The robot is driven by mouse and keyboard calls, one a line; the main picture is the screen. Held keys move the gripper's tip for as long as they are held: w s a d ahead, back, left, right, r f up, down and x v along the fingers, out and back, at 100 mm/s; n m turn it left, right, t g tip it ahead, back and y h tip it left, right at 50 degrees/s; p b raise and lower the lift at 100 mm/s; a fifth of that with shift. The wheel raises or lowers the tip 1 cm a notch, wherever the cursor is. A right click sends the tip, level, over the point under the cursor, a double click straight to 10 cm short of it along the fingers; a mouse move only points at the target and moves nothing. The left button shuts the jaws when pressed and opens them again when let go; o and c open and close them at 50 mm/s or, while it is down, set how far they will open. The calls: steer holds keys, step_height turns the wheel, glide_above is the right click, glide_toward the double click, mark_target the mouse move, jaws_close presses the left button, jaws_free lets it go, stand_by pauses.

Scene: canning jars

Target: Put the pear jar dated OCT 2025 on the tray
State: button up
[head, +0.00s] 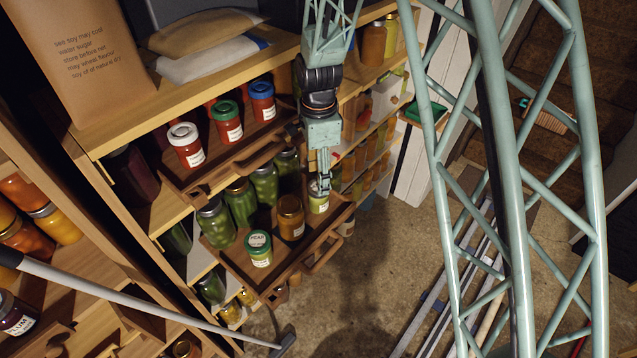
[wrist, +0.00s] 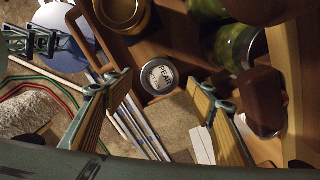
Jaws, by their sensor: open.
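A jar with a round lid marked PEAR (wrist: 160,76) shows between my open fingers in the wrist view; any date is too small to read. In the head view this pale green jar (head: 318,205) stands at the right end of the lower wooden tray (head: 283,279), under my gripper (head: 321,191). In the wrist view my gripper (wrist: 158,88) is open, its fingers on either side of the lid; contact cannot be told. Another pear jar (head: 259,250), with a green lid, stands at the tray's front. Its date is also unreadable.
An amber jar (head: 291,218) stands close left of the jar under my gripper, with several green jars (head: 241,202) behind. An upper wooden tray (head: 229,167) holds red jars with white, green and blue lids. A grey pole (head: 130,302) crosses the lower left.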

steer(key=shift+r, duration=2.05)
steer(key=shift+s+d+r, duration=0.1)
steer(key=shift+d+r, duration=0.1)
steer(key=shift+r, duration=0.3)
steer(key=s+d+r+n+t, duration=0.1)
steer(key=s+d+r+n, duration=0.3)
steer(key=r, duration=0.5)
steer(key=s+d+r+n, duration=0.1)
steer(key=s+d+r, duration=0.3)
steer(key=s+r, duration=0.3)
steer(key=s+d+r+n+t, duration=0.1)
steer(key=s+d+r+n, duration=0.25)
steer(key=r, duration=0.65)
steer(key=s+d+r+n, duration=0.2)
steer(key=s, duration=0.6)
steer(key=s+d+r+n+t, duration=0.1)
steer(key=s+d+r+n, duration=0.1)
steer(key=s, duration=0.6)
steer(key=s+d+r+n, duration=0.2)
steer(key=s+d+r, duration=0.1)
steer(key=s, duration=0.6)
steer(key=shift+d+r+t, duration=0.15)
steer(key=shift+d+t, duration=0.25)
steer(key=shift+d, duration=0.2)
